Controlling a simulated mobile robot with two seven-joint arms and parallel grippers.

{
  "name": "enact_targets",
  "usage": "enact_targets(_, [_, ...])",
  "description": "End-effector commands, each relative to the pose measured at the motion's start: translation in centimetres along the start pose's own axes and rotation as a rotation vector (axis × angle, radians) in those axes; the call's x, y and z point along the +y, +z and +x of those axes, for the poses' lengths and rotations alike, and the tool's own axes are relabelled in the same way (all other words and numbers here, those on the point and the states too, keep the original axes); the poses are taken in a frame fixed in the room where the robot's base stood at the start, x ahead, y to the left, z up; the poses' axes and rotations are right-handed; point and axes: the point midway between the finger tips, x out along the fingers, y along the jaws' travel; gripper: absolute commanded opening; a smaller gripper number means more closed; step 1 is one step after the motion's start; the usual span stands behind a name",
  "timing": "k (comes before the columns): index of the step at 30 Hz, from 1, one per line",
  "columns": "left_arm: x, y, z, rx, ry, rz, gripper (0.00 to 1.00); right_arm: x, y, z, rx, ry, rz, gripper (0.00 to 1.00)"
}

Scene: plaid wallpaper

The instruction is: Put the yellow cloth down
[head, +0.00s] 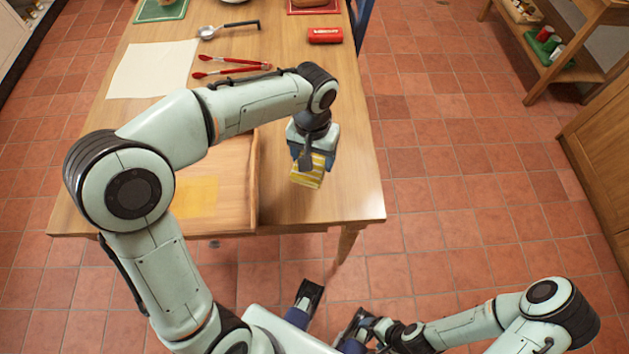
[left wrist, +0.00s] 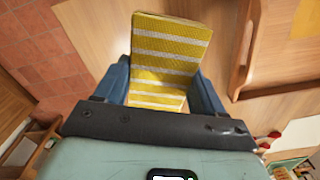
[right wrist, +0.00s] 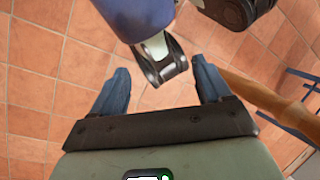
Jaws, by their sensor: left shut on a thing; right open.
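The yellow cloth (head: 308,172) is folded, with white stripes. My left gripper (head: 309,158) is shut on it, over the bare front right part of the table, right of the wooden tray. In the left wrist view the cloth (left wrist: 168,55) sticks out between the two blue fingers of my left gripper (left wrist: 165,85). I cannot tell whether its lower edge touches the table. In the right wrist view my right gripper (right wrist: 162,88) is open and empty, above the tiled floor, with parts of my own body beyond it.
The wooden table (head: 345,195) has free room right of the wooden tray (head: 238,180), which has a flat yellow patch (head: 195,197) in it. Behind lie red tongs (head: 230,68), a white sheet (head: 150,70), a ladle (head: 225,30) and a red can (head: 325,35).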

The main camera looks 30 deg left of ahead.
Motion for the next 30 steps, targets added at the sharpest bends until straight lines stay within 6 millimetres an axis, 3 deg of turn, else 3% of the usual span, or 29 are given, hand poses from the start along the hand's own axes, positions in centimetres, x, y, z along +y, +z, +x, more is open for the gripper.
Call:
enact_targets(1, [-0.1, 0.1, 1.7, -0.006, -0.002, 0.000, 0.45, 0.1, -0.2, 0.3, 0.004, -0.001, 0.000, 0.77])
enact_targets(4, [-0.1, 0.0, 3.7, -0.003, -0.002, 0.000, 0.45, 0.1, -0.4, 0.6, 0.011, -0.002, -0.001, 0.77])
enact_targets(12, [0.0, 0.0, 6.3, -0.001, -0.001, 0.000, 0.45, 0.1, -0.6, 0.8, 0.018, -0.004, -0.002, 0.77])
enact_targets(19, [0.0, 0.1, 10.3, -0.004, -0.001, 0.001, 0.45, 0.2, -0.9, 1.4, 0.026, -0.006, -0.003, 0.77])
enact_targets(23, [0.0, 0.0, 11.3, 0.000, -0.001, 0.001, 0.45, 0.2, -1.0, 1.5, 0.029, -0.007, -0.003, 0.77])
enact_targets(30, [0.0, 0.0, 11.3, 0.001, -0.001, 0.000, 0.45, 0.1, -1.0, 1.5, 0.029, -0.007, -0.003, 0.77])
